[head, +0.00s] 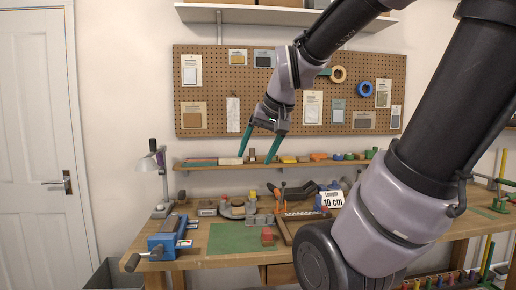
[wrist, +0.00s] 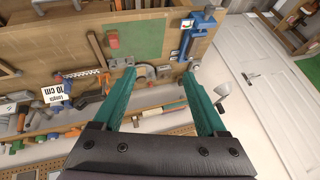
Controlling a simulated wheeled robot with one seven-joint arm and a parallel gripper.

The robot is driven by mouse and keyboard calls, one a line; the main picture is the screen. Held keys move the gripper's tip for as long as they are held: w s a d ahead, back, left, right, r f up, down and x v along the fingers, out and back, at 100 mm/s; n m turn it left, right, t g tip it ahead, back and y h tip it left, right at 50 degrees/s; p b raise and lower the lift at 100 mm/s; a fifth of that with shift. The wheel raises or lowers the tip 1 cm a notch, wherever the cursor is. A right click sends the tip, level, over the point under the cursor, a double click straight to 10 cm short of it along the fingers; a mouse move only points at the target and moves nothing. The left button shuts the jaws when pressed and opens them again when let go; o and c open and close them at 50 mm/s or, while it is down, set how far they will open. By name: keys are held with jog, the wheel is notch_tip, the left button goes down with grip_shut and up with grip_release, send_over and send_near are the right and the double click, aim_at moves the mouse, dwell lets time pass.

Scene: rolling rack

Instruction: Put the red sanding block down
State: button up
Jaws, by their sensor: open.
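A small red block (head: 267,234), which looks like the red sanding block, rests on the workbench at the right part of the green mat (head: 232,238). In the wrist view the red block (wrist: 113,39) shows at the left edge of the green mat (wrist: 138,37). My gripper (head: 255,159) is open, with its two teal fingers apart and nothing between them. It is raised in front of the narrow shelf, above and well apart from the red block. In the wrist view the open fingers (wrist: 158,76) point toward the bench.
A blue vise (head: 167,243) stands at the bench's left end beside a lamp (head: 152,177). Tools and a "Length 10 cm" sign (head: 332,200) crowd the bench back. The narrow shelf (head: 210,166) holds several small items below the pegboard (head: 212,80). The mat's middle is clear.

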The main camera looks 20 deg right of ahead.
jog(key=shift+y, duration=0.3)
jog(key=s, duration=0.1)
jog(key=s+a+r, duration=0.1)
jog(key=s, duration=0.1)
jog(key=s+a+r, duration=0.1)
jog(key=s, duration=0.1)
jog(key=shift+d+t, duration=0.1)
jog(key=shift+t, duration=0.2)
dwell(0.6)
